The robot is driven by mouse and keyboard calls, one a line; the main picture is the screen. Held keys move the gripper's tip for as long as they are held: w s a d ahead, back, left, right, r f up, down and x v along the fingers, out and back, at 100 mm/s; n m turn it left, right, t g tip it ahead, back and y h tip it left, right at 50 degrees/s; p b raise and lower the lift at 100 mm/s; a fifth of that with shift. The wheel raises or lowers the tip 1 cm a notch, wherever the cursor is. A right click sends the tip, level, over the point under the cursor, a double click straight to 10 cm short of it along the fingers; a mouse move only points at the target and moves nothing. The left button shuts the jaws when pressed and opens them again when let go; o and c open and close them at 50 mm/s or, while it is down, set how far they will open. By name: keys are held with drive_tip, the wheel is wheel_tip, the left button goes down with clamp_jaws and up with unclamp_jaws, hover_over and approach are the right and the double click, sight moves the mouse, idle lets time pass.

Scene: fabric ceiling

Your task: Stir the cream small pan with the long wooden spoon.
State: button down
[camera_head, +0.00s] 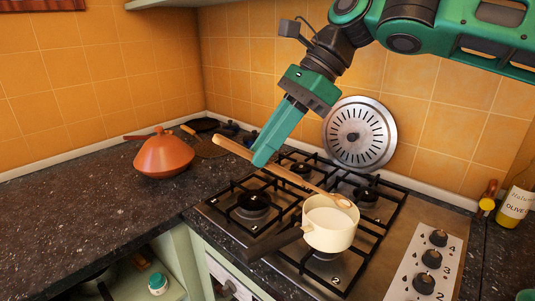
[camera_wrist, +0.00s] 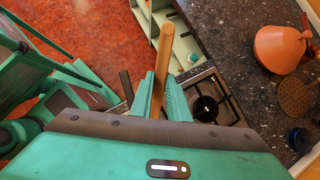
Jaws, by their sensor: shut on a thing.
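The cream small pan (camera_head: 343,238) stands upright on the front burner of the hob, its dark handle pointing to the lower left. Its inside looks pale. My gripper (camera_head: 263,160) is above the hob, up and left of the pan, shut on the long wooden spoon (camera_head: 308,184). The spoon slants down to the right, its bowl end at the pan's far right rim; I cannot tell whether it touches the rim. In the wrist view the spoon's handle (camera_wrist: 164,62) sticks out between the two fingers (camera_wrist: 160,98); its bowl end is hidden.
The hob (camera_head: 385,250) has black grates and knobs at the right. An orange tagine-like pot (camera_head: 164,158) stands on the dark counter (camera_head: 80,203) at left. A round metal lid (camera_head: 359,134) leans on the tiled wall. An oil bottle (camera_head: 514,203) stands at far right.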

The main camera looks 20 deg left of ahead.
drive_tip(key=shift+r, duration=1.4)
drive_tip(key=shift+s, duration=0.1)
idle(0.3)
